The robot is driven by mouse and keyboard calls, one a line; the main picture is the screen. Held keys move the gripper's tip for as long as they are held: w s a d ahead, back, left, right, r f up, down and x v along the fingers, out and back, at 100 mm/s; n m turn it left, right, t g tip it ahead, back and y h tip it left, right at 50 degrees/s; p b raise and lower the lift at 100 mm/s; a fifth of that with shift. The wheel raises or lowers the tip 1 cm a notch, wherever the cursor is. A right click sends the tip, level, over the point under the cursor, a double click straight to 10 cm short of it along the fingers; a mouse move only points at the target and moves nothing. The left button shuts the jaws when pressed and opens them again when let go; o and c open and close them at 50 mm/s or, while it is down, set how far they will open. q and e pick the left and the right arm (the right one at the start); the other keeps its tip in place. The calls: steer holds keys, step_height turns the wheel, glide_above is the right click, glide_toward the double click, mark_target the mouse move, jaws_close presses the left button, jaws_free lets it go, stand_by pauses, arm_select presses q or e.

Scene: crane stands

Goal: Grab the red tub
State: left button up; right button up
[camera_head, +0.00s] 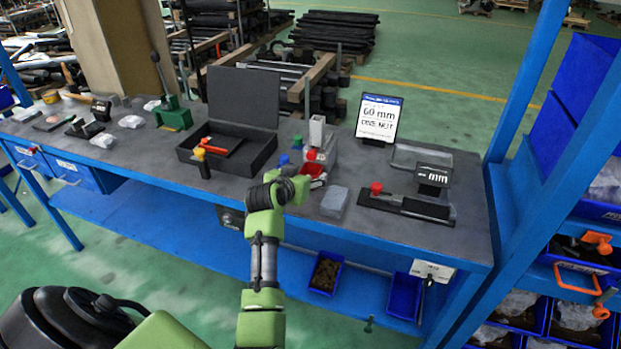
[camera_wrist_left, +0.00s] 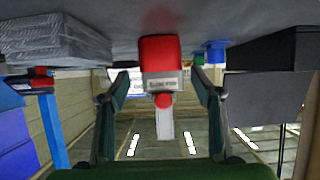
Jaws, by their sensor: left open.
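The red tub (camera_head: 312,170) stands on the grey bench, right of the black case and in front of a grey device. In the wrist view the left gripper (camera_wrist_left: 161,84) is open and empty, one finger on either side of the tub. My right gripper is not shown.
A clear plastic box (camera_head: 335,202) stands close to the tub's right; it shows in the wrist view (camera_wrist_left: 60,40). The open black case (camera_head: 228,150) is on the left. A red-knobbed gauge (camera_head: 405,203) lies farther right.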

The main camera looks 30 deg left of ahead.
mark_target(314, 171)
arm_select(q)
steer(key=shift+f+p+x, duration=0.15)
steer(key=shift+p+x, duration=0.1)
steer(key=shift+x, duration=1.1)
steer(key=shift+f+p+x, duration=0.15)
steer(key=shift+p+x, duration=0.05)
steer(key=shift+x, duration=1.15)
steer(key=shift+s, duration=0.2)
steer(key=c, duration=1.2)
